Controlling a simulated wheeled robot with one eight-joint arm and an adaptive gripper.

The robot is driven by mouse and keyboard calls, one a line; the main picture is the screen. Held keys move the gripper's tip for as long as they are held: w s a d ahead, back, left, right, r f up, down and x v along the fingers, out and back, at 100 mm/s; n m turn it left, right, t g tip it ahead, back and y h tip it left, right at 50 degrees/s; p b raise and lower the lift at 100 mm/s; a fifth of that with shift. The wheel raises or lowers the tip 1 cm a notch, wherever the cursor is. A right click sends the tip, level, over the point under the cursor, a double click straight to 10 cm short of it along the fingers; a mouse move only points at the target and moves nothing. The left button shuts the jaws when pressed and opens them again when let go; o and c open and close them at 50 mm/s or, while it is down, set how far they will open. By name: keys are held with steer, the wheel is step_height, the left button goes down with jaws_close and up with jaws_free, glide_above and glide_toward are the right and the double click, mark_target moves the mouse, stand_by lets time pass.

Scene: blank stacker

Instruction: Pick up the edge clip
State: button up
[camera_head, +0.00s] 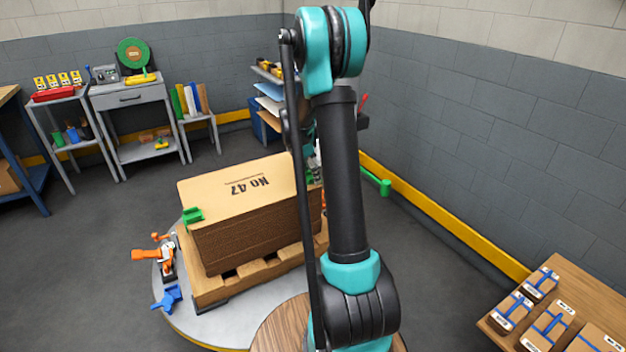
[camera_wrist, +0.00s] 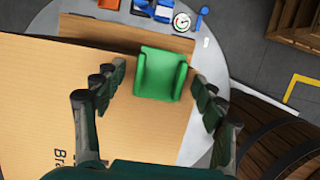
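A green edge clip (camera_wrist: 160,75) sits at the edge of the cardboard stack (camera_wrist: 40,85) in the wrist view. My gripper (camera_wrist: 155,89) is open, with one dark finger on each side of the clip and visible gaps between. In the head view a green clip (camera_head: 193,216) sits on the left corner of the cardboard stack (camera_head: 245,190). Another green patch (camera_head: 313,177) shows at the stack's right end, partly hidden by my arm. My gripper is mostly hidden behind the arm there. I cannot tell for sure which one the wrist view shows.
The stack stands on a wooden pallet (camera_head: 210,287) on a round grey platform (camera_head: 240,325). Orange-and-white (camera_head: 160,255) and blue (camera_head: 167,298) tools lie on its left. A gauge (camera_wrist: 182,21) lies beyond the clip. A table with boxes (camera_head: 570,275) stands at right.

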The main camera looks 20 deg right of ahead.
steer(key=c, duration=1)
steer(key=shift+o, duration=0.2)
steer(key=shift+r, duration=0.15)
step_height(320, 180, up, 20)
